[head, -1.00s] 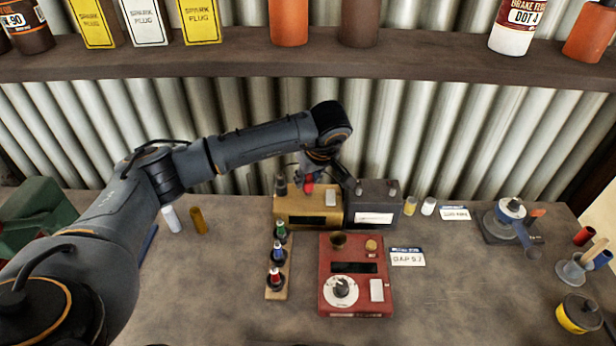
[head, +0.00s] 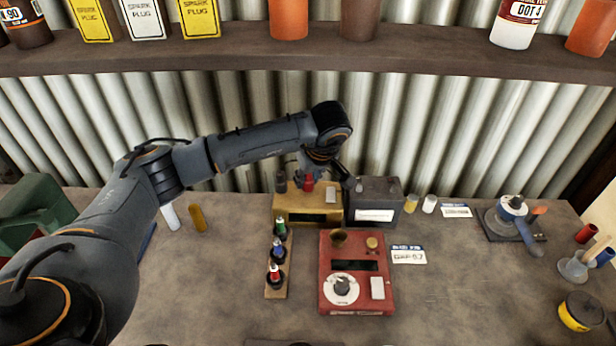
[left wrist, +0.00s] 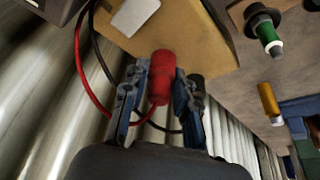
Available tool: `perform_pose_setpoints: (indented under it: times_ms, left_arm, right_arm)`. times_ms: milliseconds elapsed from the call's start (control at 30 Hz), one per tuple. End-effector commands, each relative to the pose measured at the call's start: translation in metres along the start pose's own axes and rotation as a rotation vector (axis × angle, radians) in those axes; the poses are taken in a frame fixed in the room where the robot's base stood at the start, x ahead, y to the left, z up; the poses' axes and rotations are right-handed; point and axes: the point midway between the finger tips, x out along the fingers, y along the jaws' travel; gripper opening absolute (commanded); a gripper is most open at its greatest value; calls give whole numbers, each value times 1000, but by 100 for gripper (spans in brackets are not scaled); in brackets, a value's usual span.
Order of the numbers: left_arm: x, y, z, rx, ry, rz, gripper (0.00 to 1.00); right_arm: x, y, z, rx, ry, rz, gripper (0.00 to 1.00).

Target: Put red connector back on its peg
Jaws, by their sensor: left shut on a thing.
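The red connector (head: 309,182) stands roughly upright at the top of the brass-coloured box (head: 279,217). My left gripper (head: 310,176) is around it from above, partly hidden behind my own wrist. In the left wrist view the red connector (left wrist: 161,72) sits between the two blue-grey fingers, which are shut on it. Its far end meets the box's face (left wrist: 195,38), and a red cable trails from its near end. The peg itself is hidden. A black connector (head: 281,182) stands on the box to the left. My right gripper is out of view.
A dark battery-like box (head: 391,200) stands close at the right. In front are a red tester (head: 329,301) and a wooden strip (head: 275,293) with green, blue and red-topped plugs. A shelf (head: 230,62) crosses above.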

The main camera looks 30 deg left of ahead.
Motion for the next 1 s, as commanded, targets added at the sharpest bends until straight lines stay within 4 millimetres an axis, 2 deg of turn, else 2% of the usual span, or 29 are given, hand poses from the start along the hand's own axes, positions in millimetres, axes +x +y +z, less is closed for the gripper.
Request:
perform_pose_setpoints:
  times_ms: [300, 733, 767, 800, 867, 1000]
  left_arm:
    - [6, 0, 2, -1, 0, 0, 2]
    - [6, 0, 2, -1, 0, 0, 2]
    - [6, 0, 2, -1, 0, 0, 32]
    - [6, 0, 2, 0, 0, 0, 40]
    - [6, 0, 2, 0, 0, 0, 52]
    - [6, 0, 2, 0, 0, 0, 55]
  right_arm:
    - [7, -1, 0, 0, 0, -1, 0]
    - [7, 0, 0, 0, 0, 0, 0]
    - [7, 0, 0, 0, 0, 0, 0]
    - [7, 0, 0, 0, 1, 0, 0]
    - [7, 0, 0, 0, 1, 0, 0]
    - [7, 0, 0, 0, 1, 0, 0]
